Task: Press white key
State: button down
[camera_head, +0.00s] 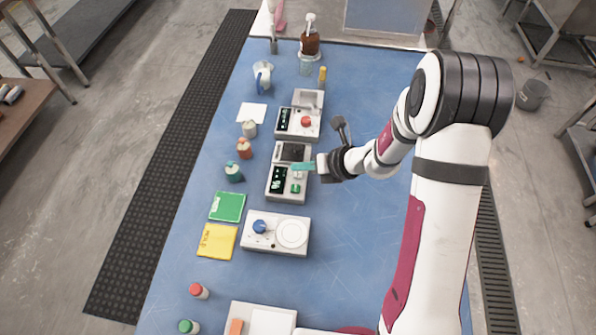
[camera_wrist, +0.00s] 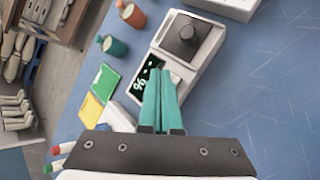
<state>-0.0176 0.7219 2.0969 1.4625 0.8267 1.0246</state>
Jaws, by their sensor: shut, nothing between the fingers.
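The grinder (camera_head: 287,197) is a light grey box on the blue table, with a dark square top part and a dark display (camera_head: 278,180). A green key (camera_head: 295,188) sits right of the display. A small white key (camera_head: 298,175) seems to lie just above the green one, close under my fingers. My gripper (camera_head: 294,167) is shut and empty, its teal fingers over the grinder's right side. In the wrist view the grinder (camera_wrist: 203,62) shows its black knob-like top, and my fingertips (camera_wrist: 161,73) cover the key area. I cannot tell whether they touch it.
A device with a red button (camera_head: 305,121) stands behind; a scale-like device with a blue knob (camera_head: 260,227) stands in front.

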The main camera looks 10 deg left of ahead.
aim_at(302, 177)
jog(key=shift+f, duration=0.2)
dwell(0.4)
jog(key=shift+f, duration=0.25)
jog(key=shift+f, duration=0.45)
dwell(0.5)
jog(key=shift+r, duration=0.9)
jog(key=shift+r, duration=2.45)
